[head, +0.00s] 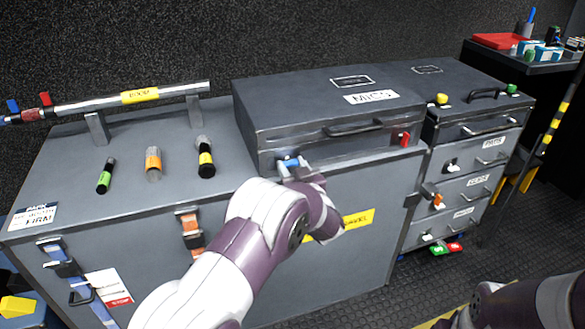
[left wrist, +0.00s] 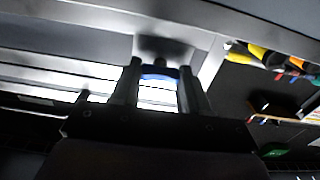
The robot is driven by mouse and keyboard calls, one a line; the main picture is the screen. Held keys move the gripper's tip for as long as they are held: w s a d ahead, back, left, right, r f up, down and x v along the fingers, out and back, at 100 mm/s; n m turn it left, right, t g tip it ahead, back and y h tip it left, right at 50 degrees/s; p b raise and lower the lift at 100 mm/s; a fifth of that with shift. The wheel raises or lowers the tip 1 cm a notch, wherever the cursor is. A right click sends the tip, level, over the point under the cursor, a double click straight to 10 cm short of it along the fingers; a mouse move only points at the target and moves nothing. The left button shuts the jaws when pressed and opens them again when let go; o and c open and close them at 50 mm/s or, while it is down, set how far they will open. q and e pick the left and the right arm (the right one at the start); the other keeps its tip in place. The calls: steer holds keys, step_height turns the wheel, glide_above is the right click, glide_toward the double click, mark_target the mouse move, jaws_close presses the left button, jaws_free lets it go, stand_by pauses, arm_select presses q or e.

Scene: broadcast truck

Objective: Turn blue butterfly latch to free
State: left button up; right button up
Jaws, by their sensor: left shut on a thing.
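The blue butterfly latch (head: 290,162) is on the front of the grey MICS case (head: 290,130), near its left end. My left gripper (head: 291,168) is at the latch from the front and is shut on it. In the left wrist view the blue latch (left wrist: 158,77) shows between the two fingers (left wrist: 160,90). The fingers and wrist hide part of the latch, so its exact angle cannot be told. Part of my right arm shows at the lower right of the head view, but its gripper does not.
A red latch (head: 404,139) is on the same case front, with a handle (head: 353,129) between the two. Several microphones (head: 154,164) lie on the grey trunk (head: 60,180) at left. A drawer unit (head: 470,165) stands at right. Dark floor shows at lower right.

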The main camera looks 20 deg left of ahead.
arm_select(q)
steer(key=shift+f, duration=0.1)
steer(key=n+b, duration=0.2)
steer(key=n, duration=0.2)
steer(key=shift+f, duration=0.1)
steer(key=n+b, duration=0.3)
steer(key=n, duration=0.1)
steer(key=shift+n, duration=0.4)
steer(key=n+b, duration=0.4)
steer(key=shift+f, duration=0.1)
steer(key=shift+n+b, duration=1.35)
steer(key=shift+n, duration=0.35)
steer(key=shift+r, duration=0.2)
steer(key=o, duration=1.1)
steer(key=shift+c, duration=0.2)
